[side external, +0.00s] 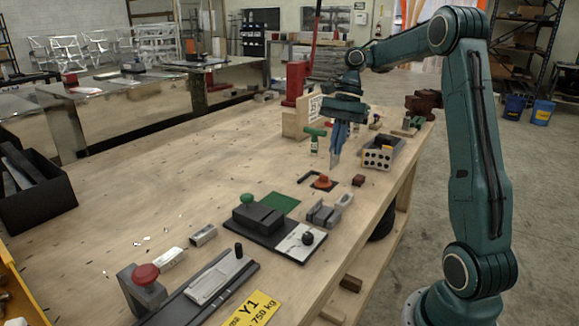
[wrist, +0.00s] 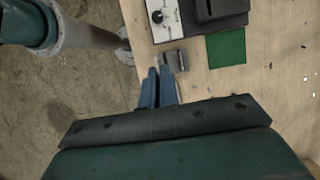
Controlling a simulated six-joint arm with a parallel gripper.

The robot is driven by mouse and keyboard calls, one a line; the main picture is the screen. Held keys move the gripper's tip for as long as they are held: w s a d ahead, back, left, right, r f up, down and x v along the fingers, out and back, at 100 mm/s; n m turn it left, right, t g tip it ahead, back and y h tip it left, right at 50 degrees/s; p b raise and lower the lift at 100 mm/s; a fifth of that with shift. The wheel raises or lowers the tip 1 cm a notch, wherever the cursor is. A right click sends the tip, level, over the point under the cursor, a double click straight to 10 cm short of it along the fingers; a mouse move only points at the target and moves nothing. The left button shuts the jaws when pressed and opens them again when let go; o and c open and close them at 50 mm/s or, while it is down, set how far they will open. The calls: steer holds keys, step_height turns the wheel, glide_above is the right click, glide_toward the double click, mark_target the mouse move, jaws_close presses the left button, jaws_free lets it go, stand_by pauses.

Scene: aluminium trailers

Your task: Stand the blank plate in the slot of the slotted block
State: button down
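The slotted block (side external: 323,212) is a small grey block with upright walls and gaps between them, on the bench near its right edge. It also shows in the wrist view (wrist: 174,58), just beyond my fingertips. My gripper (side external: 338,138) has blue fingers pointing down, high above the bench and farther back than the block. A thin light-grey plate (side external: 335,158), which looks like the blank plate, hangs upright below the fingers, clear of the bench. In the wrist view the fingers (wrist: 158,75) lie close together; the plate between them is hard to make out.
A black fixture with a white dial panel (side external: 300,241) and a green mat (side external: 281,203) lie beside the block. The bench's left middle is clear.

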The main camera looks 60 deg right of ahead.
steer(key=shift+r, duration=1.1)
steer(key=shift+r, duration=0.1)
steer(key=shift+w+a, duration=0.1)
steer(key=w+a+f+n+g+h, duration=0.1)
steer(key=w+a+f+n+g, duration=0.1)
steer(key=w+a+f+n, duration=0.3)
steer(key=w+a+f+n+g+h, duration=0.2)
steer(key=w+a+f+n, duration=0.3)
steer(key=a, duration=0.9)
steer(key=w+n, duration=0.2)
steer(key=n, duration=0.2)
steer(key=shift+a+f+n, duration=0.2)
steer(key=shift+f+n, duration=0.05)
steer(key=shift+n, duration=0.05)
